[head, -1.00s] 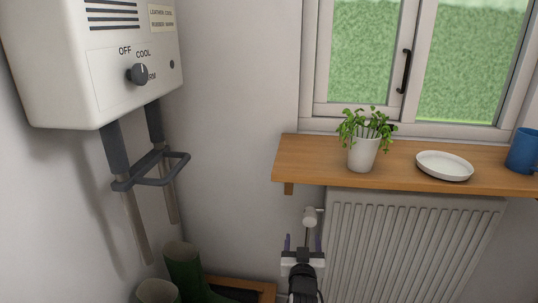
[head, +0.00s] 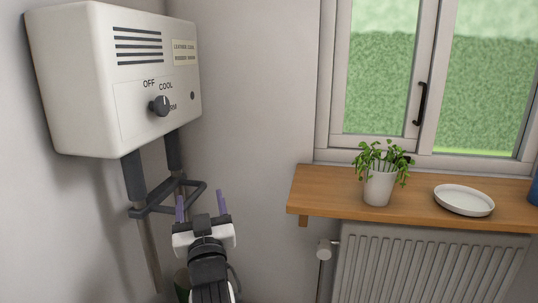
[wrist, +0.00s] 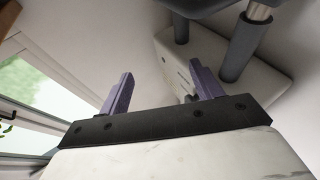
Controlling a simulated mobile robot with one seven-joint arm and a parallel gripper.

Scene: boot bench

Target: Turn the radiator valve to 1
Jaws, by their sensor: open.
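The radiator valve (head: 324,250) is a small white knob on a pipe at the left end of the white radiator (head: 425,268), below the window shelf. Its markings are too small to read. My gripper (head: 202,205) is raised to the left of the valve, in front of the wall dryer's lower rack. Its two purple fingers are apart with nothing between them. In the wrist view the open fingers (wrist: 160,90) point toward the dryer's underside. The valve does not show in the wrist view.
A white boot dryer (head: 120,80) with a dark dial (head: 159,105) and hanging tubes is on the left wall. A wooden shelf (head: 330,208) holds a potted plant (head: 380,185), a white plate (head: 464,200) and a blue mug (head: 534,188). Wall between dryer and shelf is clear.

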